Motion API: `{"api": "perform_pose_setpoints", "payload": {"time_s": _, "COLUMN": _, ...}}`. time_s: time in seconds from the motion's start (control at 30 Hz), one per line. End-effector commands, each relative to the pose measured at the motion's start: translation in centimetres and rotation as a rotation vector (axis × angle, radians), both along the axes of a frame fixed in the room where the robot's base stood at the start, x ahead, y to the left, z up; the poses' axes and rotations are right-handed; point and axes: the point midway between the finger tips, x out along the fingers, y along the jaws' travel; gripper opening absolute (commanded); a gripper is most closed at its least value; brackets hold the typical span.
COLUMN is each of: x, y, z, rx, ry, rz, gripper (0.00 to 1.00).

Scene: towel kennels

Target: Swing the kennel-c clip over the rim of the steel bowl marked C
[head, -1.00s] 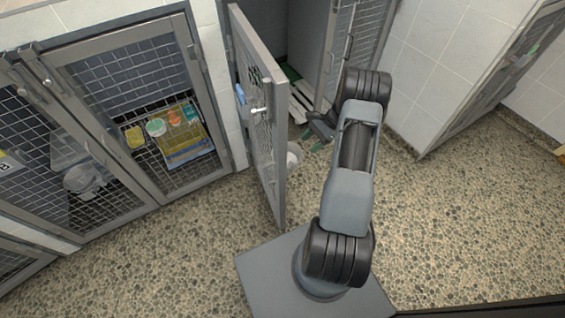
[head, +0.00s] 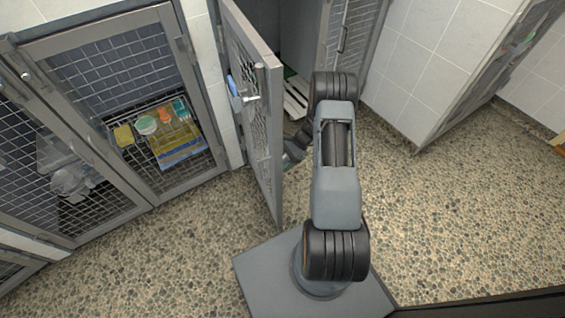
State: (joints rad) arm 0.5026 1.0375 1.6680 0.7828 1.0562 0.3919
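My gripper (head: 299,146) is low in the opening of the middle kennel, just right of the open mesh door. My own arm and the door edge partly cover it, and I cannot tell whether its fingers are open or shut. A small green piece (head: 290,149) shows beside the gripper; I cannot tell whether it is held. The steel bowl marked C is not visible now. No clip can be made out for certain. A small blue item (head: 232,86) hangs on the open door, beside its latch.
The open kennel door (head: 276,150) stands out close to the left of my arm. A white slatted board (head: 296,98) lies inside the kennel. Closed mesh kennels (head: 115,95) with a basket of colourful items are at left. The pebbled floor (head: 455,215) at right is clear.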

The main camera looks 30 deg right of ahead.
Motion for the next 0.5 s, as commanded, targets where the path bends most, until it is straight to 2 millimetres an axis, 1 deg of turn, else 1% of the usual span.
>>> {"api": "perform_pose_setpoints", "payload": {"time_s": 0.37, "x": -0.02, "y": 0.32, "z": -0.26, "rx": 0.000, "ry": 0.000, "rz": 0.000, "gripper": 0.58}}
{"api": "perform_pose_setpoints", "payload": {"time_s": 0.5, "x": -0.01, "y": 0.30, "z": -0.25, "rx": 0.000, "ry": 0.000, "rz": 0.000, "gripper": 0.46}}
